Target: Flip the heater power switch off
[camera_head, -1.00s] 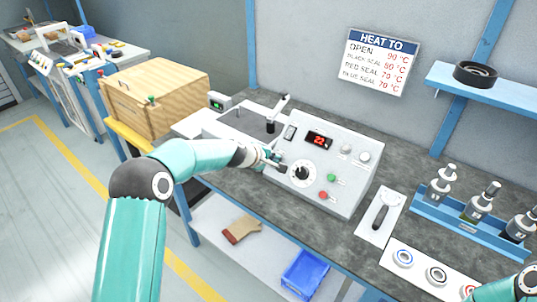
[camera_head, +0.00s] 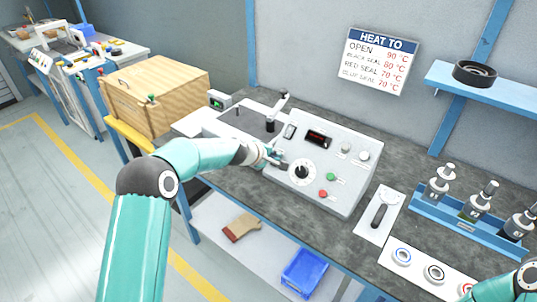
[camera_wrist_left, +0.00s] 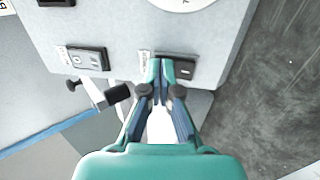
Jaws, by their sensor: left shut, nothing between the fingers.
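The heater control box (camera_head: 345,165) has a sloped pale panel on the bench, with a dial (camera_head: 302,172), a dark display (camera_head: 318,137) and a green and a red button. My left gripper (camera_head: 282,163) is at the panel's lower left edge, left of the dial. In the left wrist view my left gripper (camera_wrist_left: 161,66) is shut and empty, its fingertips at a dark rocker switch (camera_wrist_left: 182,68), partly covering it. A second rocker switch (camera_wrist_left: 88,60) shows to its left. The labels are too small to read, and I cannot tell whether the fingertips touch. My right gripper is out of view.
A wooden box (camera_head: 155,92) stands left of the control box. A sign (camera_head: 377,62) hangs behind. Bare bench top lies behind the box.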

